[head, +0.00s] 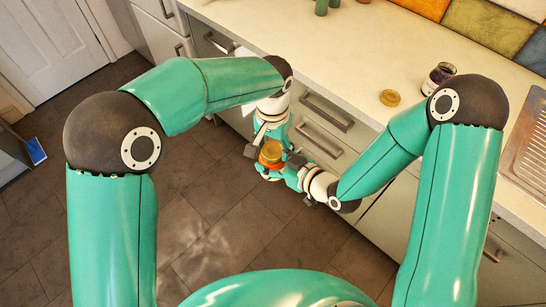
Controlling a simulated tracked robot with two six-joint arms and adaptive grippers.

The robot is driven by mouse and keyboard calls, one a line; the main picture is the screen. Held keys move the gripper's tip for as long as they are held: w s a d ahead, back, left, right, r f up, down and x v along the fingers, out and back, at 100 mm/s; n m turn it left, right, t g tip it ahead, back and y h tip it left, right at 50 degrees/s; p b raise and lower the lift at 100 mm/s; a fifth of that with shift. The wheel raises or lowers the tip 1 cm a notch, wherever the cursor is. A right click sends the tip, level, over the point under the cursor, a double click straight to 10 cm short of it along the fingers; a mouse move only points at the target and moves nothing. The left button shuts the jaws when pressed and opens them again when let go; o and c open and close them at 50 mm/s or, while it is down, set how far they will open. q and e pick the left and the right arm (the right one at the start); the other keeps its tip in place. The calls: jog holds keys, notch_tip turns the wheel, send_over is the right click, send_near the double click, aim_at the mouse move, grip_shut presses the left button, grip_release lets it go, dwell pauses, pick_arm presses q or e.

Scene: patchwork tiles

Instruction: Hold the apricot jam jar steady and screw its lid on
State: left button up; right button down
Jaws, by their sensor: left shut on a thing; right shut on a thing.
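The apricot jam jar (269,164) shows small and orange, upright in the air in front of the counter. A gold lid (271,150) is at its top; whether it is seated fully cannot be made out. The fingers overlap closely there, so the exact contacts are partly hidden.
A dark jam jar (437,79) stands on the pale counter (345,70), with another gold lid (390,98) lying near it. Green items (321,8) stand at the back edge. A metal sink (527,150) is at the right. Drawers with handles (326,112) are close behind my grippers.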

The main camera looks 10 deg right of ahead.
pick_arm(q)
jog(key=m, duration=0.4)
jog(key=shift+w+m, duration=0.15)
jog(key=shift+m, duration=0.15)
jog(key=m, duration=0.8)
jog(key=shift+m, duration=0.4)
jog(key=m, duration=0.3)
jog(key=o, duration=1.3)
jog(key=shift+r, duration=2.25)
jog(key=shift+c, duration=0.3)
